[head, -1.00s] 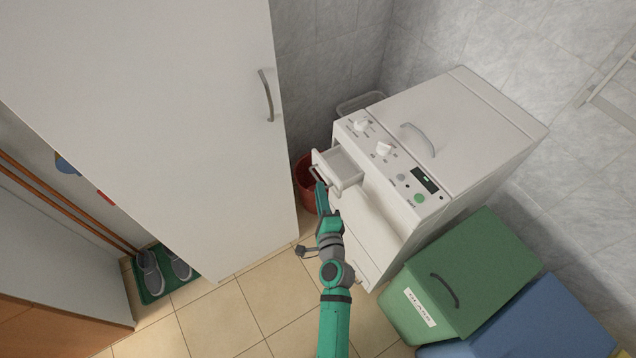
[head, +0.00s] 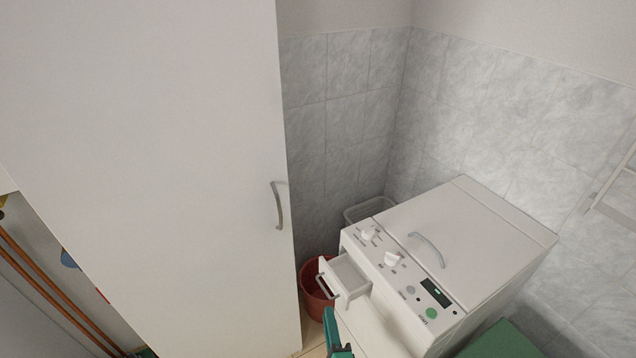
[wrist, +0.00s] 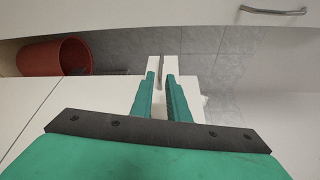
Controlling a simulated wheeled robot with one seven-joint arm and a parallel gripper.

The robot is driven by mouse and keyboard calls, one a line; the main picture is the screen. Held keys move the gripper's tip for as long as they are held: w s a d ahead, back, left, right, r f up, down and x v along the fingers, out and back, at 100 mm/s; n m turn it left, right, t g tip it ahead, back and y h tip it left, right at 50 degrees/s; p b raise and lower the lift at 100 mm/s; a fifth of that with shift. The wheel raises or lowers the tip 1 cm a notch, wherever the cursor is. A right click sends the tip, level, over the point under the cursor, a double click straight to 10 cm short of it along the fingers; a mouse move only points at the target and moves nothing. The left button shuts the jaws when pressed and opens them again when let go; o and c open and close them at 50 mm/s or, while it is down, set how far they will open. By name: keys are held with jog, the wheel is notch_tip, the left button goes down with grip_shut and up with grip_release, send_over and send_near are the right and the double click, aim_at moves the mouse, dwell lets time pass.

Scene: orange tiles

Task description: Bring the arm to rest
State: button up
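My gripper (wrist: 161,75) shows in the wrist view with its two green fingers apart. Nothing is clearly held between them. The white drawer of the machine, pulled out, lies beyond the fingertips in that view. In the head view the drawer (head: 349,275) sticks out from the machine's front with its handle toward the left. Only the green end of my arm shows at the bottom edge of the head view, just below the drawer; the fingertips are hard to make out there.
The white washing machine (head: 462,240) stands at right against the tiled wall. A red bucket (head: 316,297) sits between it and the tall white cabinet (head: 150,170), close to the drawer. A green bin (head: 500,342) stands at the lower right.

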jog(key=s+f+n+g+h, duration=0.2)
jog(key=s+n, duration=0.6)
jog(key=s, duration=1.1)
jog(key=s+a+r+n, duration=0.2)
jog(key=s+r+n, duration=0.3)
jog(key=s, duration=0.2)
jog(key=s+a+r+n, duration=0.3)
jog(key=s+r+n, duration=0.2)
jog(key=s+n, duration=0.1)
jog(key=shift+s+a+r+y, duration=0.2)
jog(key=shift+s+y, duration=0.1)
jog(key=shift+s, duration=0.6)
